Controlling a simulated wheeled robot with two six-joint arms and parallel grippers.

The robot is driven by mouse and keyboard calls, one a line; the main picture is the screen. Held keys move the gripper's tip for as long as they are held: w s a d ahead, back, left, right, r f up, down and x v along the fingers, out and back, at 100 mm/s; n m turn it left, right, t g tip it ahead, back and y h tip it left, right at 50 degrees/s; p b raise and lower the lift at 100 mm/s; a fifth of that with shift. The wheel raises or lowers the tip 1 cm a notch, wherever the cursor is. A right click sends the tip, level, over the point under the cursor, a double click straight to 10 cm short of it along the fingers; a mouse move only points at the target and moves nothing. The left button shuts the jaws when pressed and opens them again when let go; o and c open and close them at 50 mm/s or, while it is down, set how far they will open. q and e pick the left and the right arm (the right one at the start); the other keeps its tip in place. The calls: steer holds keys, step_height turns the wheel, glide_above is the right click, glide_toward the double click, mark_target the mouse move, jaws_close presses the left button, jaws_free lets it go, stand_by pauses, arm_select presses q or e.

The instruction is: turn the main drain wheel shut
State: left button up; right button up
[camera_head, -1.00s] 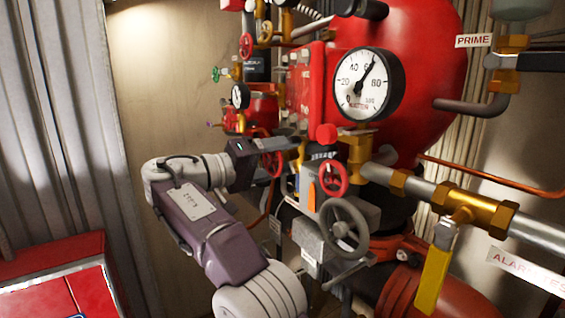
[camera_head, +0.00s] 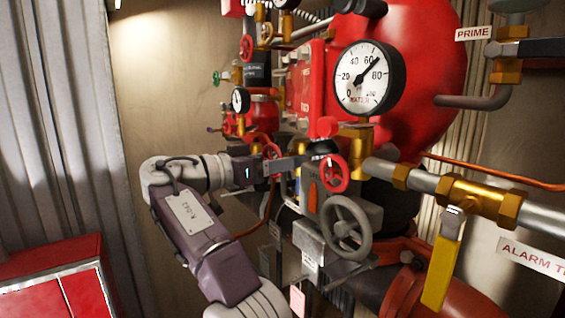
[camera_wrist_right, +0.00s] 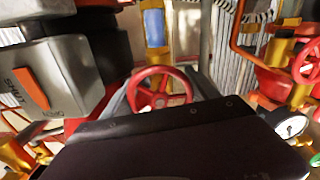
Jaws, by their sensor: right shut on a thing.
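A red spoked handwheel (camera_wrist_right: 158,99) sits between the two grey fingers of my right gripper in the right wrist view. The dark gripper body covers its lower part. A red rim (camera_head: 275,152) shows partly behind the fingers there, and the exact contact is hidden. No label naming the main drain is readable.
Close by are another red wheel (camera_head: 335,173), a grey handwheel (camera_head: 346,225) and a grey box with an orange strip (camera_wrist_right: 40,85). A large gauge (camera_head: 368,77) and a yellow lever (camera_head: 441,270) stand to the right. A red cabinet (camera_head: 60,258) is lower left.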

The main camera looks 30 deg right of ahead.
steer(key=shift+m, duration=1.9)
steer(key=o, duration=1.4)
steer(key=shift+c, duration=0.2)
steer(key=a+p, duration=0.3)
steer(key=a, duration=0.6)
steer(key=shift+s+p, duration=0.3)
steer(key=shift+s, duration=0.05)
